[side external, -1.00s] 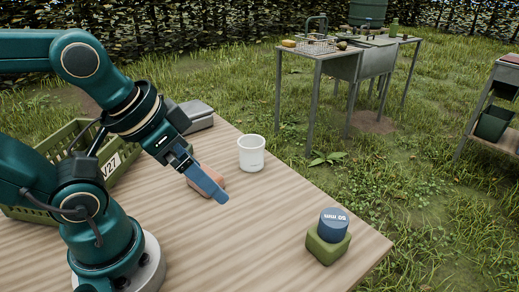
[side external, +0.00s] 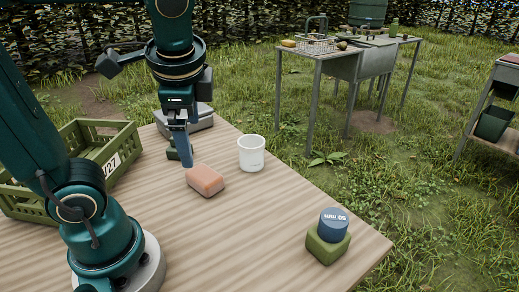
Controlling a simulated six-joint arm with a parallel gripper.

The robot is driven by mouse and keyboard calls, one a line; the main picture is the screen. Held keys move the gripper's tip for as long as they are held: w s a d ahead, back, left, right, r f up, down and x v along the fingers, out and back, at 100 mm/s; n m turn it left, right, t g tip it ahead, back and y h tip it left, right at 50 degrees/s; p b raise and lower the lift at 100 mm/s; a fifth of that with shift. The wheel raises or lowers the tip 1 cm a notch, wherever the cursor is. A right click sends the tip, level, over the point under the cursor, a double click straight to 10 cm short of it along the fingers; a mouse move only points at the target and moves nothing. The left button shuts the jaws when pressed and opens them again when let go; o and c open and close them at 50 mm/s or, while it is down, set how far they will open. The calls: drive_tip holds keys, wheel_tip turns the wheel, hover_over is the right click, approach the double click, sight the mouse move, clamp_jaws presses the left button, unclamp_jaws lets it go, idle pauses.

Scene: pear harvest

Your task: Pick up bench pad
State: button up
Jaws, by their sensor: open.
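No thing here is labelled as the bench pad, and I cannot tell for sure which one it is. A salmon-pink block (side external: 205,181) with rounded edges lies flat on the wooden table. A green block (side external: 327,248) sits near the right corner, with a blue cylinder (side external: 334,222) marked "50 mm" on top of it. My gripper (side external: 184,160) is open and points down, just behind and left of the pink block, apart from it. A small dark green thing (side external: 172,153) shows beside the fingers, partly hidden by them.
A white cup (side external: 251,153) stands right of the pink block. A green slatted crate (side external: 122,150) is at the left, and a grey box (side external: 199,121) is at the table's back edge. The table's front middle is clear. A metal sink table (side external: 345,62) stands beyond on grass.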

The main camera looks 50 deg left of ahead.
drive_tip(key=w+a+m+g+y, duration=0.3)
drive_tip(key=w+a+m+y, duration=0.1)
drive_tip(key=a+m+y, duration=0.15)
drive_tip(key=m+g+y, duration=0.1)
drive_tip(key=m+y, duration=0.1)
drive_tip(key=m, duration=0.2)
approach(206, 175)
drive_tip(key=x, duration=0.6)
drive_tip(key=shift+a+f, duration=0.15)
drive_tip(key=shift+x, duration=2.3)
drive_tip(key=c, duration=1.3)
